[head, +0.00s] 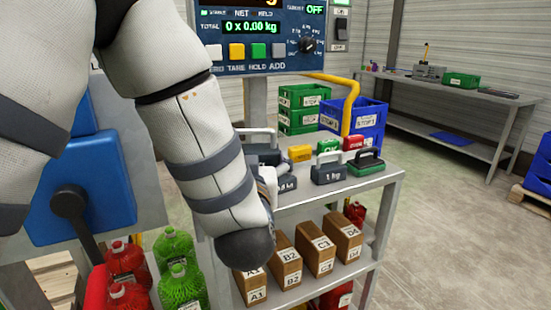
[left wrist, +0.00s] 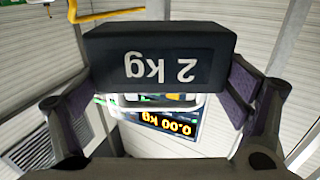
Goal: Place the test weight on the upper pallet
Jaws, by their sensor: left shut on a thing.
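In the left wrist view my left gripper (left wrist: 158,82) has a finger at each side of a dark block-shaped test weight (left wrist: 160,45) marked "2 kg". It is shut on this weight, whose lettering shows upside down. A pale handle shows below the block. In the head view my left arm covers the gripper, and I cannot pick out the held weight with certainty. My right gripper is in neither view. No pallet can be made out as the upper one; part of a wooden pallet (head: 529,199) shows at the right edge.
Labelled brown boxes (head: 315,251) stand below. The scale display (head: 250,28) reads zero.

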